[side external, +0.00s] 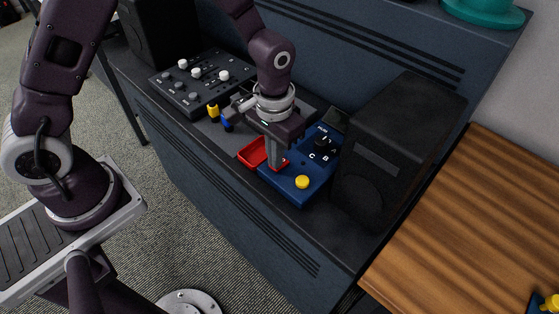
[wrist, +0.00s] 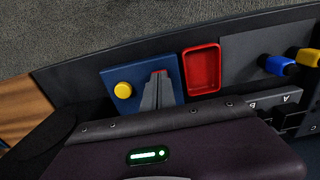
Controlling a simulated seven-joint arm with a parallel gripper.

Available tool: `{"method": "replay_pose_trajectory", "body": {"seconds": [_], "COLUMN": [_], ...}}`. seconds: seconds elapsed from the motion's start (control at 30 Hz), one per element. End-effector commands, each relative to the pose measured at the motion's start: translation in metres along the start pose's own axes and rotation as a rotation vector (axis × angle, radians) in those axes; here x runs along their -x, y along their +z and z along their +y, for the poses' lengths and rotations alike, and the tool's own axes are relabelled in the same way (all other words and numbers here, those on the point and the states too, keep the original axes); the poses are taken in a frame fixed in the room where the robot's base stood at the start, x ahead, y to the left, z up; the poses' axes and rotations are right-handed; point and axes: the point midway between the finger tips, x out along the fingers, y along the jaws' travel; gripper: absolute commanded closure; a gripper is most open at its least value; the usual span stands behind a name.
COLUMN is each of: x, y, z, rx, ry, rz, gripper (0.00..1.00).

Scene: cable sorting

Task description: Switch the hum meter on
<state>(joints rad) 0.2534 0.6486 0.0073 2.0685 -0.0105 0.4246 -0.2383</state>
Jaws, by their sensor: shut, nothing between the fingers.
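The hum meter, taken to be the blue box (side external: 298,189), lies on the dark desk with a yellow round button (side external: 302,182), a black knob (side external: 321,143) and white lettering. In the wrist view the blue box (wrist: 112,76) shows its yellow button (wrist: 123,90) at left. My gripper (side external: 274,166) is shut and empty, pointing down over the box's left part. In the wrist view its fingertips (wrist: 159,75) are at a small red part on the box, mostly hidden behind them. I cannot tell whether they touch it, or the switch's position.
A red tray (side external: 245,160) sits just left of the box. Blue and yellow plugs (side external: 213,111) lie farther left, near a mixer (side external: 200,82) with white knobs. A black speaker (side external: 395,150) stands close on the right. A wooden table (side external: 475,230) is beyond it.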

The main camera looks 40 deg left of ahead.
Motion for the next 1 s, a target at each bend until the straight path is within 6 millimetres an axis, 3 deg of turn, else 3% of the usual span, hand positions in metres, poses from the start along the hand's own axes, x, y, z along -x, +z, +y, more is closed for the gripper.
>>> {"method": "replay_pose_trajectory", "body": {"seconds": [0.37,1.0], "x": [-0.004,0.060], "y": [0.000,-0.001], "z": [0.000,0.000], "rx": [0.000,0.000], "ry": [0.000,0.001], "rz": [0.001,0.003], "gripper": [1.00,1.00]}}
